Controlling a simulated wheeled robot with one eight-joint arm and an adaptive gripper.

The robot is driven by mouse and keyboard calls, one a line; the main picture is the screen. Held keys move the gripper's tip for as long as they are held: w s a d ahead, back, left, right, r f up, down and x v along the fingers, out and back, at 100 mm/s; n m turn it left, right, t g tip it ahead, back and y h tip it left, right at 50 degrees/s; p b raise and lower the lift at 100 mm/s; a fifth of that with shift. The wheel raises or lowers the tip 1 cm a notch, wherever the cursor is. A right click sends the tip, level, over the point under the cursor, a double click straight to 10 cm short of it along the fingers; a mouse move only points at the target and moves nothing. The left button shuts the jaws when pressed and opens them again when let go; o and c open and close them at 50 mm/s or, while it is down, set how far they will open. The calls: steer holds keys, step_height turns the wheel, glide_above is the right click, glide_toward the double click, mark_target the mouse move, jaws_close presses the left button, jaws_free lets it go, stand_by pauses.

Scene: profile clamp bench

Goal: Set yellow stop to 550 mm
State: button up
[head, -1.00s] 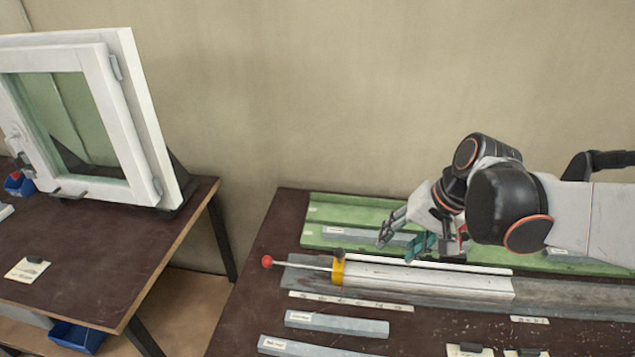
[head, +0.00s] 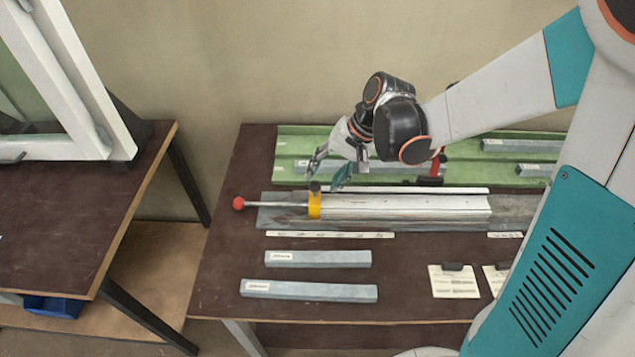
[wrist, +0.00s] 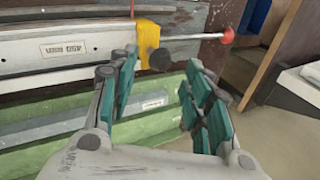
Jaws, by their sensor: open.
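The yellow stop (head: 314,204) sits at the left end of the white profile on the grey clamp bed (head: 270,222). A rod with a red knob (head: 238,203) reaches left from it. My gripper (head: 328,177) is open and empty, just behind and above the stop. In the wrist view the yellow stop (wrist: 147,38) and its dark knob (wrist: 160,60) lie just beyond the teal fingers (wrist: 155,88), apart from them. The scale strip (head: 330,234) lies in front of the bed; its numbers are too small to read.
Two labelled grey bars (head: 318,259) lie at the front of the table. Green trays (head: 290,150) with more bars stand behind the bed. Note cards (head: 455,280) lie at front right. A window frame (head: 60,80) stands on the left table, with a gap between tables.

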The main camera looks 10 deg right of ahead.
mark_target(318, 183)
steer(key=shift+b+x, duration=0.5)
steer(key=shift+x, duration=1.55)
